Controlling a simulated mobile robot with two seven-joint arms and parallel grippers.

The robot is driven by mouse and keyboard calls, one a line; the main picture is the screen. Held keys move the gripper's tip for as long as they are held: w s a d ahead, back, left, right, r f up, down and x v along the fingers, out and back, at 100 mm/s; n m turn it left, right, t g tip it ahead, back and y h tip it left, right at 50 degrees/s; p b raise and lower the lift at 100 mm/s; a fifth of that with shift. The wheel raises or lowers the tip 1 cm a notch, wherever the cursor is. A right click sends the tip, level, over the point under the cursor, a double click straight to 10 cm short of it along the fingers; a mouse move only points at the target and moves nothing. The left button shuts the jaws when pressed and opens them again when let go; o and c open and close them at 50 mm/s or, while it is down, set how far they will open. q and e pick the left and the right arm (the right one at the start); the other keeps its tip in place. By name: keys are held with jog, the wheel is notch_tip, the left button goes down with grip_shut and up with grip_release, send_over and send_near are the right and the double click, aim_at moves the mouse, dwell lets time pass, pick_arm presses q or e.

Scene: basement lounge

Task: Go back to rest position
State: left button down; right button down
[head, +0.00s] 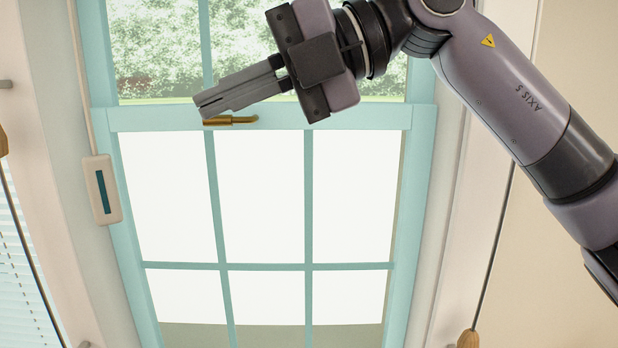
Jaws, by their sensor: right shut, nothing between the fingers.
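My right gripper (205,103) is in the upper middle of the head view, on an arm that comes in from the right. Its fingers are shut together with nothing between them and point left. In the picture the fingertips lie just above a brass window latch (231,120) on the middle rail; I cannot tell whether they touch it. My left gripper is not in view.
A teal-framed sash window (420,180) fills the middle, with bright panes and greenery outside. A white box with a dark strip (103,190) hangs on a cord at its left. A wooden cord pull (468,339) hangs at lower right. Blinds (20,270) show at far left.

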jog(key=w+d+f+m+t+h, duration=0.1)
jog(key=w+d+f+m+t, duration=0.2)
jog(key=d+f+m+t, duration=0.55)
jog(key=w+d+f+m+t, duration=0.25)
jog(key=f+m+t, duration=0.25)
jog(key=f+m, duration=0.75)
jog(key=w+d+f+m+t+h, duration=0.1)
jog(key=w+d+f+m+t, duration=0.5)
jog(key=f, duration=0.7)
jog(key=s+d+f+m+g+h, duration=0.1)
jog(key=s+d+f+m+h, duration=0.3)
jog(key=f, duration=0.4)
jog(key=s+d+f+m+g+h, duration=0.1)
jog(key=s+f+m+h, duration=0.3)
jog(key=f, duration=0.5)
jog(key=s+d+f+g, duration=0.2)
jog(key=s+f+g, duration=0.1)
jog(key=s+f, duration=0.3)
jog(key=s+d+f+g+h, duration=0.1)
jog(key=s+d+f+g, duration=0.2)
jog(key=s+f, duration=0.3)
jog(key=s, duration=0.3)
jog(key=shift+s+d+f+h, duration=0.15)
jog(key=shift+s+h, duration=0.15)
jog(key=shift+s, duration=0.05)
